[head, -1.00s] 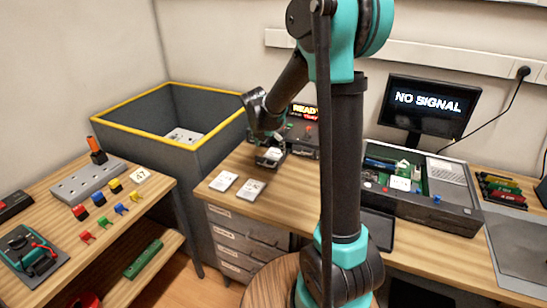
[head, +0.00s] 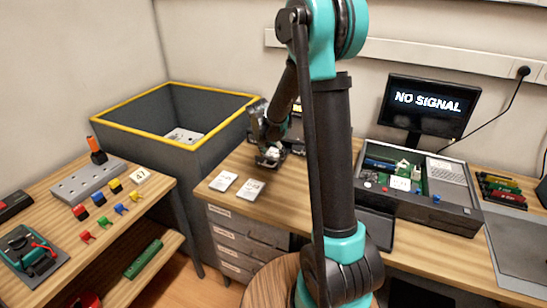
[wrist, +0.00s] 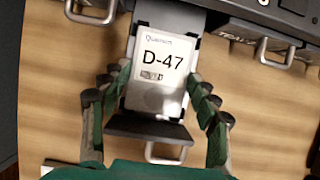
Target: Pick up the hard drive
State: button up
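The hard drive (wrist: 160,62), with a white label reading D-47, lies in a dark tray with a metal handle (wrist: 166,153) in the wrist view. My gripper (wrist: 158,80) is over it, one fingertip close beside each long side of the drive. Whether the fingertips press on the sides or leave a small gap is not clear. In the head view my gripper (head: 269,158) is low at the desk's back left part and hides most of the drive.
Two white labelled pieces (head: 223,181) (head: 251,189) lie on the desk in front of my gripper. A dark unit with a handle (wrist: 262,48) is close at the upper right in the wrist view. A yellow-rimmed grey bin (head: 140,134) stands left; an open computer case (head: 455,215) is right.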

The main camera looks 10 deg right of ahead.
jog(key=c, duration=0.7)
jog(key=shift+r, duration=0.15)
